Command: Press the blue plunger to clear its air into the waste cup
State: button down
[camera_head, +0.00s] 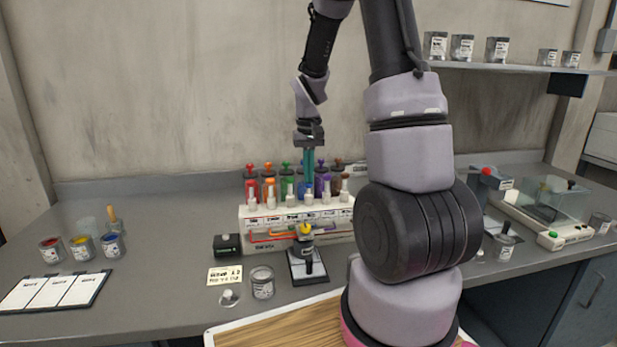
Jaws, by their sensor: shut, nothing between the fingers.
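A white dispenser rack (300,222) stands mid-bench with a row of coloured cylinders topped by knobs, in red, orange, green, blue, purple and brown. My gripper (308,180) points down over the middle of this row, at the blue position between green and purple. Its fingers are shut and empty. The fingers hide most of the blue plunger; some blue (302,188) shows at their lower end. I cannot tell whether they touch it. A glass jar (262,283) stands in front of the rack; I cannot tell whether it is the waste cup.
A black stand with a yellow top (306,255) stands before the rack. A small black box (227,245) and a note card (225,275) are left of it. Paint pots (82,248) stand at far left. My arm hides the bench right of the rack.

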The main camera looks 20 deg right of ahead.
jog(key=shift+r, duration=1.7)
jog(key=shift+r, duration=0.1)
jog(key=shift+r, duration=2.4)
jog(key=s+a+r+m+t+y, duration=0.1)
jog(key=s+a+r+t, duration=0.2)
jog(key=s+r, duration=0.4)
jog(key=s+a+r+t+y, duration=0.1)
jog(key=s+a+r+t, duration=0.3)
jog(key=s+r, duration=0.4)
jog(key=s, duration=0.4)
jog(key=shift+s+a+m, duration=0.4)
